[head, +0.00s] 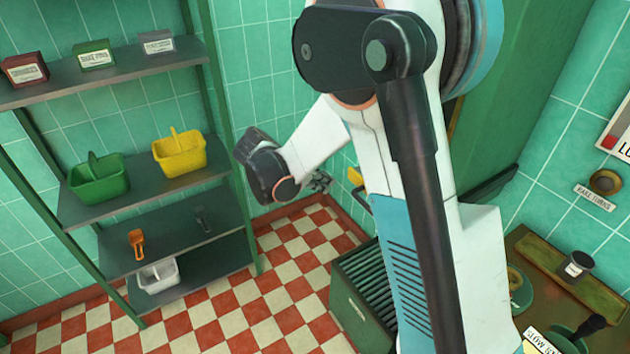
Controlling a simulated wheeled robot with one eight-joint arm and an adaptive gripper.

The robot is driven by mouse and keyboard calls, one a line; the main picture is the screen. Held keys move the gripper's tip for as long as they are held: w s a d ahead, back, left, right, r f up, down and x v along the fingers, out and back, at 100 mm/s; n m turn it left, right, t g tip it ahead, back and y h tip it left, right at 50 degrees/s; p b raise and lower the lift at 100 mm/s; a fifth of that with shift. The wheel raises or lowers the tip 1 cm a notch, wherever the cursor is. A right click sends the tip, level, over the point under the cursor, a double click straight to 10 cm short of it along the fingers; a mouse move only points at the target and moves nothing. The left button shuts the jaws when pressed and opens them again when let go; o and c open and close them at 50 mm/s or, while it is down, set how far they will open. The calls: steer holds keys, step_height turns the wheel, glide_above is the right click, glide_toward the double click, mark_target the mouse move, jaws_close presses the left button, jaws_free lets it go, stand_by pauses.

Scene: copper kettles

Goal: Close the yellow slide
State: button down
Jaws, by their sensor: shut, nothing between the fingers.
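A yellow piece (355,178), which looks like part of the yellow slide, shows at the far wall just left of my arm. My arm hides most of it, so I cannot tell how far open it is. My gripper (322,182) is small and grey in this view, beyond the dark wrist, with its fingers toward the right. It is shut and empty. It appears just left of the yellow piece; I cannot tell whether they touch.
A green shelf unit (150,210) at left holds a green basket (98,178), a yellow basket (180,153) and small boxes. A ribbed green box (362,292) stands below my arm. A counter (520,245) is at right. Checkered floor (270,300) is clear between.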

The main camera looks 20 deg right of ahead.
steer(key=w+d+f+b, duration=0.1)
steer(key=d+f, duration=0.1)
steer(key=d, duration=0.4)
steer(key=shift+f, duration=0.15)
steer(key=shift+w+d, duration=0.15)
steer(key=d, duration=0.3)
steer(key=w+d, duration=0.1)
steer(key=d, duration=0.3)
steer(key=w+d+b, duration=0.1)
steer(key=d, duration=0.2)
steer(key=shift+d, duration=0.15)
